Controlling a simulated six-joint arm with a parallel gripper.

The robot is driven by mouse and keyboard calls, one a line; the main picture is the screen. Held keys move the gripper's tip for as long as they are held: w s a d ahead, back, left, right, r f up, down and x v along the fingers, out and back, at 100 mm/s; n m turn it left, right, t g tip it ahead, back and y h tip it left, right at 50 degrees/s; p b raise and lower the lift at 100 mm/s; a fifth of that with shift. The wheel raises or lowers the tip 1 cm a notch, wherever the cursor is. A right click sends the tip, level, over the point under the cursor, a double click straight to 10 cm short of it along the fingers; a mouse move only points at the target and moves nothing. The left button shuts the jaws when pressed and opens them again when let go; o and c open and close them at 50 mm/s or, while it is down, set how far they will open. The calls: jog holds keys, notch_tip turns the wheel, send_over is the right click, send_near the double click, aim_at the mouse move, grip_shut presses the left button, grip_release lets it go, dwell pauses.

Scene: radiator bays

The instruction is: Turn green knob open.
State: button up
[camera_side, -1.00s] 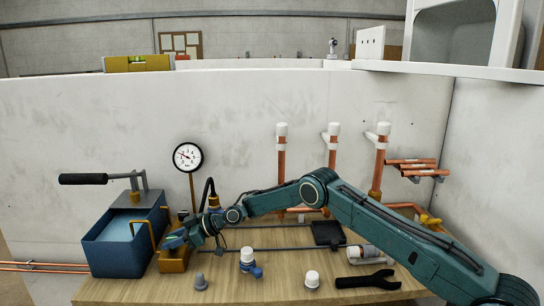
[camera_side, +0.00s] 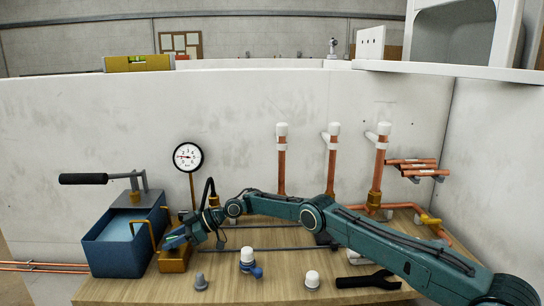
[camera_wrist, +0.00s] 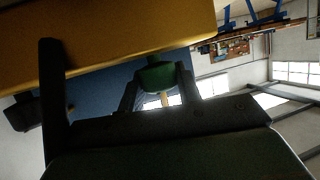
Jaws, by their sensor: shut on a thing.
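The green knob (camera_wrist: 160,75) sits between my gripper's two dark fingers in the wrist view, and my gripper (camera_wrist: 159,88) is shut on it. In the side view my gripper (camera_side: 178,241) is low at the left, at the top of the brass-coloured block (camera_side: 174,262) beside the blue tank. The knob is mostly hidden there by the fingers, and its turn angle cannot be read. The block also fills the upper left of the wrist view (camera_wrist: 110,35).
The blue tank (camera_side: 112,253) with a pump lever (camera_side: 84,179) stands left of the block. A round gauge (camera_side: 188,157) rises behind it. Copper pipes (camera_side: 332,165) stand at the back.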

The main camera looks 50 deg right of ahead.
jog(key=shift+d+r, duration=0.15)
jog(key=o, duration=1)
jog(key=shift+c, duration=0.2)
jog(key=shift+s+d, duration=0.15)
jog(key=shift+v, duration=1.2)
notch_tip(320, 180, up, 7)
jog(key=shift+d, duration=0.1)
